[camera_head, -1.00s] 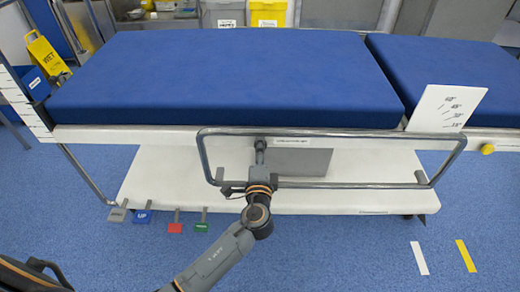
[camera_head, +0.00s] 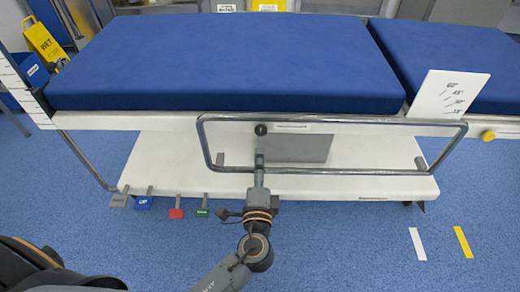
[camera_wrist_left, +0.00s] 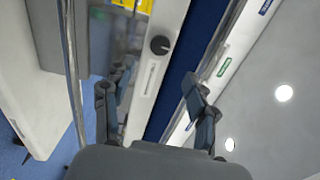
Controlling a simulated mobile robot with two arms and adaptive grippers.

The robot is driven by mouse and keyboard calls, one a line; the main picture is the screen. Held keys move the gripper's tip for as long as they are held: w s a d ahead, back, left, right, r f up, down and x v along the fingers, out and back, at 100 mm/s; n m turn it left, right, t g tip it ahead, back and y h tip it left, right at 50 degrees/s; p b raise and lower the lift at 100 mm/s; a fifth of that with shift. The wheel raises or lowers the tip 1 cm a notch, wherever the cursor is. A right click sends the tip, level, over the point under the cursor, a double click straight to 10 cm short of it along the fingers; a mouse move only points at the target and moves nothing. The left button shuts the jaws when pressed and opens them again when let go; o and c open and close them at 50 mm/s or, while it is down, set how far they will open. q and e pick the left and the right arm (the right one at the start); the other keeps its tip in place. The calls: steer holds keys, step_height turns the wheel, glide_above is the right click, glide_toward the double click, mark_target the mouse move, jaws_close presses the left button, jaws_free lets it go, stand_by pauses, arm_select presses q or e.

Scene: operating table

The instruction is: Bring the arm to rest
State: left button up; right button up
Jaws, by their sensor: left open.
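My left arm reaches up from the bottom of the head view. My left gripper (camera_head: 259,160) is in front of the operating table's side, just below a black round knob (camera_head: 260,129). In the left wrist view my left gripper (camera_wrist_left: 152,98) has its two fingers wide apart with nothing between them. The knob (camera_wrist_left: 160,45) sits beyond the fingertips on the white side panel, clear of both fingers. The operating table (camera_head: 230,65) has a blue padded top. My right gripper is not in view.
A chrome side rail (camera_head: 330,118) frames the space around the gripper. Several foot pedals, among them a red one (camera_head: 177,212) and a green one (camera_head: 203,212), are at the lower left. A white angle card (camera_head: 447,95) stands at the right. Blue floor lies open in front.

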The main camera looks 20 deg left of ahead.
arm_select(q)
steer(key=shift+v, duration=0.8)
